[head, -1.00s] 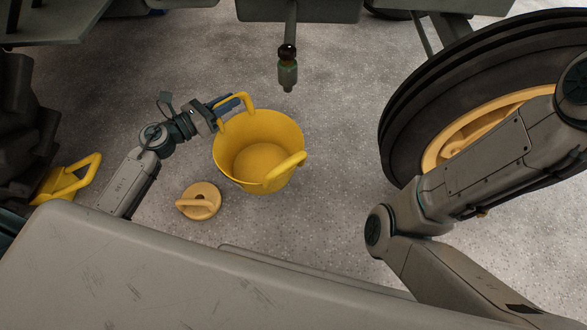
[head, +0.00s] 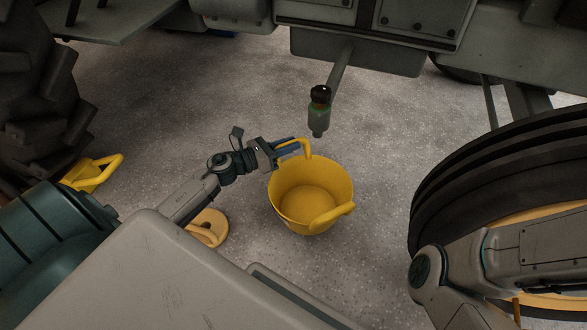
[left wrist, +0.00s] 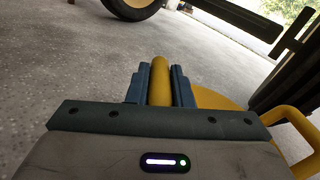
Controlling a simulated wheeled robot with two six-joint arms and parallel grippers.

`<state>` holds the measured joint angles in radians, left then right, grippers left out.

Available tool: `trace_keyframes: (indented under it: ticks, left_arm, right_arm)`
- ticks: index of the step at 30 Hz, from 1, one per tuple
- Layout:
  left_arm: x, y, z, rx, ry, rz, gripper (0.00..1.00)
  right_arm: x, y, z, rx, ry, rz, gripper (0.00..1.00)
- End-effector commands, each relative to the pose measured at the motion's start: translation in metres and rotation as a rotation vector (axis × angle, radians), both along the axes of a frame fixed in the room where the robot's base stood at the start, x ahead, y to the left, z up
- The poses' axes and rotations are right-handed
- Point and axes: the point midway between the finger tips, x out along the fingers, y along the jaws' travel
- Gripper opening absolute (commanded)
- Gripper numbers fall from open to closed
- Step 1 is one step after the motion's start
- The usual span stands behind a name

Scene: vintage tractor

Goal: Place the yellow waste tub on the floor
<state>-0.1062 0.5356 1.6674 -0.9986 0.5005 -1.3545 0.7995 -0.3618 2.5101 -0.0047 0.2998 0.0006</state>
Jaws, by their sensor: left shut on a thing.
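The yellow waste tub (head: 283,203) is in the middle of the head view, upright, with its open top towards me and no contents visible. It has a raised loop handle on each of two sides. My left gripper (head: 287,147) is shut on the tub's far-left handle. In the left wrist view, the yellow handle (left wrist: 161,82) stands between the two blue-grey fingers, with part of the tub (left wrist: 215,99) behind on the right. I cannot tell whether the tub's base touches the floor (head: 370,265). My right gripper is out of the head view; only its arm shows at lower right.
A green fitting (head: 319,112) hangs from the tractor just beyond the tub. A large tyre (head: 450,190) stands at right and a treaded tyre (head: 40,100) at left. A round yellow piece (head: 208,226) and a yellow handled object (head: 92,173) lie at left. Floor right of the tub is clear.

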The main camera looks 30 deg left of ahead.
Motion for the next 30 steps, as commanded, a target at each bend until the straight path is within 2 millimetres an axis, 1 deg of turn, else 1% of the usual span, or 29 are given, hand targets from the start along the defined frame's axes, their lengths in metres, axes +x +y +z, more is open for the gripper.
trace_keyframes:
  ticks: [1,5,9,11,22,23,25,26,30]
  left_arm:
    - [0.000,0.000,-0.009,-0.002,-0.001,0.000,0.00]
    - [0.000,-0.001,-0.018,-0.004,-0.001,-0.001,0.00]
    - [0.000,-0.001,-0.038,-0.003,-0.001,-0.001,0.00]
    - [0.000,-0.001,-0.046,-0.003,-0.001,-0.001,0.00]
    - [0.000,-0.001,-0.048,-0.002,-0.002,-0.001,0.00]
    - [0.000,0.000,-0.048,-0.001,-0.001,-0.001,0.26]
    - [0.000,0.000,-0.048,-0.001,-0.001,-0.001,0.39]
    - [0.000,0.000,-0.048,-0.001,-0.001,-0.001,0.42]
    - [0.000,0.000,-0.048,-0.001,-0.001,-0.001,0.42]
  right_arm:
    - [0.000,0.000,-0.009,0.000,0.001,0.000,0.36]
    - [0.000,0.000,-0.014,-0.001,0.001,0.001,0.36]
    - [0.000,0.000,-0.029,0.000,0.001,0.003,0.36]
    - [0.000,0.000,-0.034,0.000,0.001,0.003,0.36]
    - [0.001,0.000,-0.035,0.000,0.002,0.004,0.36]
    - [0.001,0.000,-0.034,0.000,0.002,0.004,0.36]
    - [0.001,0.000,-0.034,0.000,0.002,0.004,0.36]
    - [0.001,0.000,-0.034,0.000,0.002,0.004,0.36]
    - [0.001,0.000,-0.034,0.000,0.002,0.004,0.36]
